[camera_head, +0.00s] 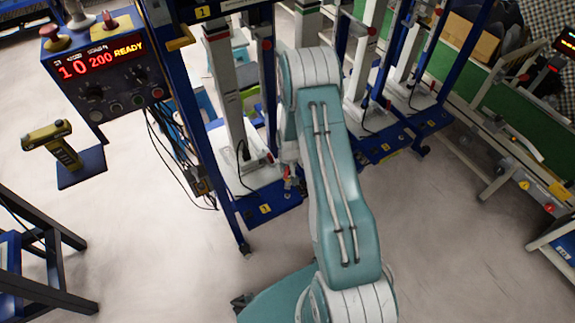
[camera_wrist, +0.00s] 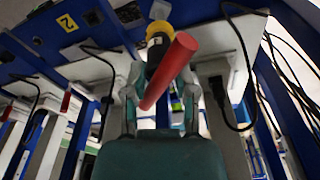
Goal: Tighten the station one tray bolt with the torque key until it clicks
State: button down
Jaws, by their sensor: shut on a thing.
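In the wrist view my gripper (camera_wrist: 158,95) has its two fingers on either side of a red-handled tool (camera_wrist: 170,68), which looks like the torque key. Its red bar slants across a yellow and black collar. In the head view my gripper (camera_head: 290,175) is mostly hidden by my arm, beside the station one tray (camera_head: 243,208), whose blue edge carries a yellow label "1". A small red part shows at the gripper. The bolt is hidden, and I cannot tell whether the tool touches it.
A control box (camera_head: 108,62) reads "10 200 READY". A yellow and black tool (camera_head: 50,143) stands on a blue shelf (camera_head: 80,168). Loose cables (camera_head: 168,140) hang left of station one. Blue posts and neighbouring stations stand close to the right. The pale floor in front is clear.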

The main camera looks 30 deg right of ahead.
jog(key=shift+f, duration=3.35)
jog(key=shift+a+m, duration=0.1)
jog(key=shift+m, duration=0.2)
jog(key=shift+m+h, duration=0.3)
jog(key=shift+m, duration=1.1)
jog(key=shift+m, duration=0.4)
jog(key=shift+m+g, duration=0.3)
jog(key=shift+m, duration=1.1)
